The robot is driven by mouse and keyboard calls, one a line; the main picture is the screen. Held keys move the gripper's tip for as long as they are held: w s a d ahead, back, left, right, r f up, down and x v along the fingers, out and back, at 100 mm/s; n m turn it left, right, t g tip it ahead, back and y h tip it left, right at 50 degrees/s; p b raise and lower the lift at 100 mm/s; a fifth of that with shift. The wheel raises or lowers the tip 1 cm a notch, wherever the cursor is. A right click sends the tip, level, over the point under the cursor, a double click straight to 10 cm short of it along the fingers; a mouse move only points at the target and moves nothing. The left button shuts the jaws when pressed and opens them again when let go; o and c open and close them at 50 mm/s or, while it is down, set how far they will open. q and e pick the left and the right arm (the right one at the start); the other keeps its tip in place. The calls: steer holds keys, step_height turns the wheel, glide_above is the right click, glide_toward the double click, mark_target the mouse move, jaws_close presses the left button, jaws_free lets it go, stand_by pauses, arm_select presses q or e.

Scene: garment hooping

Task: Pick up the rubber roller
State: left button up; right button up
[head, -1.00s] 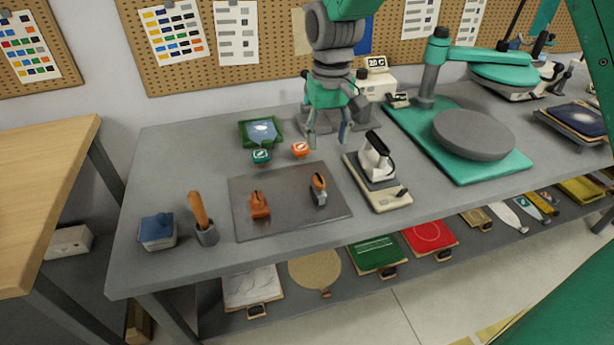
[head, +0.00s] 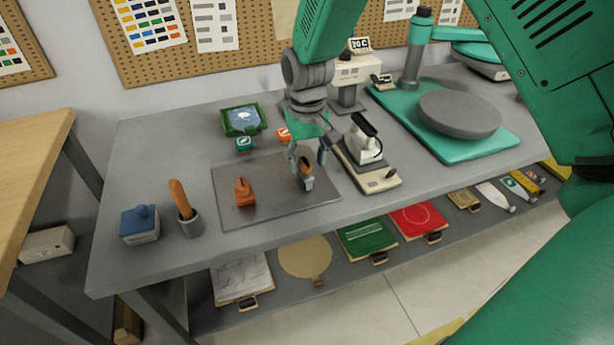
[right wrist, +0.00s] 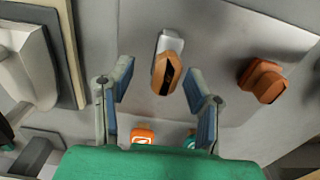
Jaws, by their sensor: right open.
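In the right wrist view the roller (right wrist: 167,62) shows between the tips of the spread fingers (right wrist: 159,75), nearer the right finger in the picture. No contact can be made out. The fingers partly cover the roller in the head view. My left gripper is not in view.
An orange-brown block tool (head: 244,192) stands on the plate, left of the roller. A small iron (head: 365,145) on its stand is close on the right. Orange (head: 283,133) and teal (head: 244,144) small tins sit behind. A cup with a wooden-handled tool (head: 190,225) stands left.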

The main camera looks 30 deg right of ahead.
mark_target(305, 160)
steer(key=shift+a+f, duration=0.25)
steer(key=shift+f, duration=0.6)
steer(key=shift+a+f, duration=0.2)
steer(key=shift+w+a, duration=0.1)
steer(key=shift+r, duration=0.1)
steer(key=shift+d, duration=0.25)
jaws_close()
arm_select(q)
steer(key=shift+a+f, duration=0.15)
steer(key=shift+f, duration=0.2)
arm_select(e)
steer(key=shift+d, duration=0.2)
steer(key=shift+a, duration=0.1)
steer(key=shift+r, duration=0.2)
arm_select(q)
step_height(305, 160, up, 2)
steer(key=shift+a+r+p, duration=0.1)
steer(key=shift+p, duration=0.95)
arm_select(e)
step_height(305, 160, up, 10)
steer(key=shift+f, duration=0.25)
